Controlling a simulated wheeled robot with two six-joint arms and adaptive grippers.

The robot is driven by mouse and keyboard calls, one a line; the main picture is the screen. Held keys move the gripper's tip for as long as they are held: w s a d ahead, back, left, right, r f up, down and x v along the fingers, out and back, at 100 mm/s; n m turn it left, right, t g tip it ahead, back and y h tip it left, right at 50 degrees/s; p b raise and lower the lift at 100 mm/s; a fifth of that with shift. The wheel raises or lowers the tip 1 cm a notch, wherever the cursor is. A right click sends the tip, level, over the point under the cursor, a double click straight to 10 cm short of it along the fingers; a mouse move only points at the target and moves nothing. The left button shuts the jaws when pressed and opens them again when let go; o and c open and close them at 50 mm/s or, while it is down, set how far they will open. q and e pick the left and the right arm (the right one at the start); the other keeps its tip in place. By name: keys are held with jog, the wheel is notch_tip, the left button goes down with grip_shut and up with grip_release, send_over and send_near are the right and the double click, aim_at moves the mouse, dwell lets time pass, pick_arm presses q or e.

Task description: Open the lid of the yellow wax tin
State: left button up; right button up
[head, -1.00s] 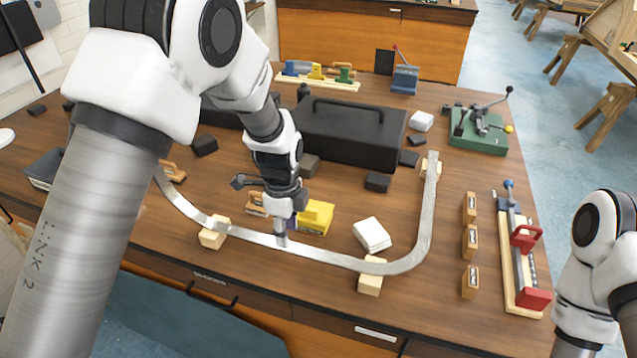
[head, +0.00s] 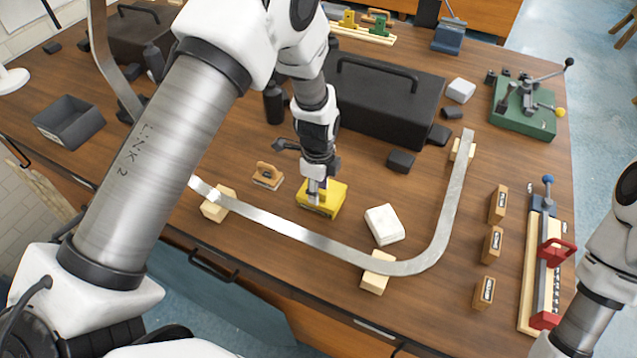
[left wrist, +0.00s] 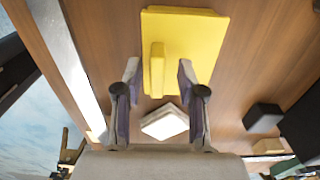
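The yellow wax tin (head: 328,206) sits on the wooden table, inside the curve of the bent metal strip. In the left wrist view its yellow lid (left wrist: 195,45) shows from above, with a raised yellow tab (left wrist: 157,70) on it. The lid looks closed. My left gripper (head: 316,194) points down at the tin. In the left wrist view its two fingers (left wrist: 157,78) are apart, one on each side of the tab, with a gap to it. Contact with the tin cannot be told. My right arm shows at the right edge of the head view; its gripper is out of frame.
The bent metal strip (head: 310,238) rests on wooden blocks close in front of the tin. A white block stack (head: 384,224) stands right of it and a wooden-handled tool (head: 268,176) left. A black toolbox (head: 385,105) stands behind. Open table lies between the tin and toolbox.

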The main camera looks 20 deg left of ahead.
pick_arm(q)
jog(key=shift+w+f, duration=0.1)
jog(key=shift+s+r, duration=0.25)
jog(key=shift+s, duration=0.15)
grip_shut()
jog(key=shift+w+f, duration=0.1)
